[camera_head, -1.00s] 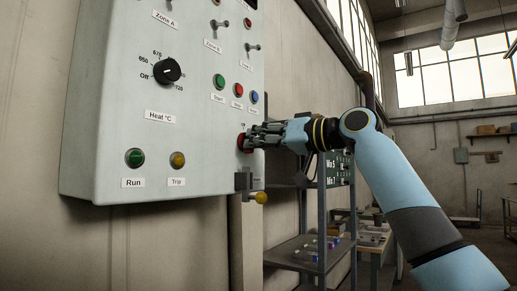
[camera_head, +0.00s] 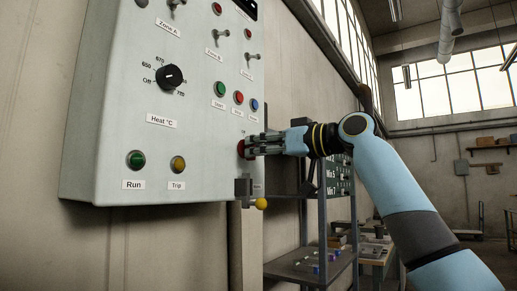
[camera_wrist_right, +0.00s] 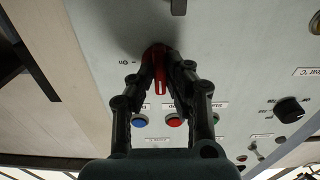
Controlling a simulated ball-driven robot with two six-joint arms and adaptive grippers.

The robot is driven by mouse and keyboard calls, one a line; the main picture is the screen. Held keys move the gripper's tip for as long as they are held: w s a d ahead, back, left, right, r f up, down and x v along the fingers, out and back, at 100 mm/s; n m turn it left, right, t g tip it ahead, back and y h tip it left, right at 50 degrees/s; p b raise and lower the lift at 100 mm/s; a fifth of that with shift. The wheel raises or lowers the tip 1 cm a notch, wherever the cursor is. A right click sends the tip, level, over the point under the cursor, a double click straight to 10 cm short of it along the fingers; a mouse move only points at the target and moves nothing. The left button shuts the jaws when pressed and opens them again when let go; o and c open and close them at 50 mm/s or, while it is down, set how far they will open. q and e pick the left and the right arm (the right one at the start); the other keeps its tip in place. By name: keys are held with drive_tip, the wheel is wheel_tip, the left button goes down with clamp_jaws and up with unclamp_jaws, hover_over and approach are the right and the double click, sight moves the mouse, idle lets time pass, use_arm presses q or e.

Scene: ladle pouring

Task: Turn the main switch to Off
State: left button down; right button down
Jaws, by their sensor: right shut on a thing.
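The main switch is a red rotary switch (camera_head: 241,148) at the lower right edge of the grey control panel. In the right wrist view the red switch handle (camera_wrist_right: 160,80) sits between my right gripper's fingers, with an "On" marking to its left. My right gripper (camera_head: 251,146) reaches in from the right and is shut on the switch. In the wrist view its two fingers (camera_wrist_right: 161,84) close in on both sides of the handle. The fingers hide much of the switch and its other markings in the head view. My left gripper is not in view.
The control panel (camera_head: 110,100) carries a black heat dial (camera_head: 170,76), a green Run button (camera_head: 136,160) and a yellow Trip button (camera_head: 178,165). Push buttons (camera_head: 238,97) sit just above my gripper. A shelf rack (camera_head: 322,225) stands behind and below my arm.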

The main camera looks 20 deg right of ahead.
drive_tip(key=shift+f, duration=0.15)
drive_tip(key=c, duration=1.3)
unclamp_jaws()
drive_tip(key=shift+c, duration=0.2)
drive_tip(key=v, duration=1.2)
